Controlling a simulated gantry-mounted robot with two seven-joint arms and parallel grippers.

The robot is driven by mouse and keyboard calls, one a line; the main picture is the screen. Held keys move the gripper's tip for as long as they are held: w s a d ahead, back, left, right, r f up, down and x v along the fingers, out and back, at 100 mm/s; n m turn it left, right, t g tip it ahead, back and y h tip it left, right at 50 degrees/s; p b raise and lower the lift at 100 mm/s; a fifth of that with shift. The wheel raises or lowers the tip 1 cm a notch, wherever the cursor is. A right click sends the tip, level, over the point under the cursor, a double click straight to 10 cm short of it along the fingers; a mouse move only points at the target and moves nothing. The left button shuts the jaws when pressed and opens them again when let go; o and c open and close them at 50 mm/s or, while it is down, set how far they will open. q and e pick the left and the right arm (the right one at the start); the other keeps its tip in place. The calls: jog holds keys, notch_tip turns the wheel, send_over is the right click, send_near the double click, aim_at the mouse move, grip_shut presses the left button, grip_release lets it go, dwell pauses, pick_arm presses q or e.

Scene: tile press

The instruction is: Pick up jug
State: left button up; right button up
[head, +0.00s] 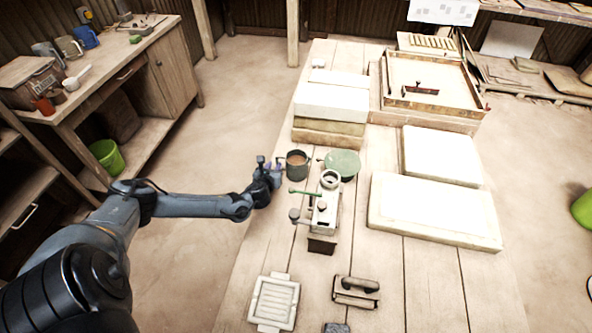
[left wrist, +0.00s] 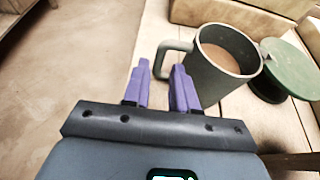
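The jug (head: 297,167) is a dark grey-green mug with brown liquid in it. It stands upright on the plank table, and its handle points left toward my left gripper (head: 274,169). In the left wrist view, the jug (left wrist: 222,78) is just beyond my purple fingers (left wrist: 161,68). The fingers are apart, with a gap between them. The handle (left wrist: 172,46) shows just past the fingertips, partly in line with the gap. I cannot tell if the fingers touch it. My right gripper is not in view.
A round green-topped object (head: 342,162) stands close right of the jug. A metal device with a green lever (head: 322,212) stands in front. Stacked pale slabs (head: 331,98) lie behind. The table's left edge is near the gripper, with open floor (head: 235,80) beyond.

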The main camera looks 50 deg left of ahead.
aim_at(277, 162)
pick_arm(q)
jog(key=shift+x, duration=0.8)
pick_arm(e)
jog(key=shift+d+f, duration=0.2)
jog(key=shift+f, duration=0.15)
pick_arm(q)
jog(key=shift+b+x, duration=0.95)
jog(key=shift+x, duration=1.1)
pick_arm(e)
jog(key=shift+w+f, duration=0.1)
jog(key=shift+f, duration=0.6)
pick_arm(q)
jog(key=shift+d+f, duration=0.1)
jog(key=shift+c, duration=0.2)
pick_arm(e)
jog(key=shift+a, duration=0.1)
pick_arm(q)
grip_shut()
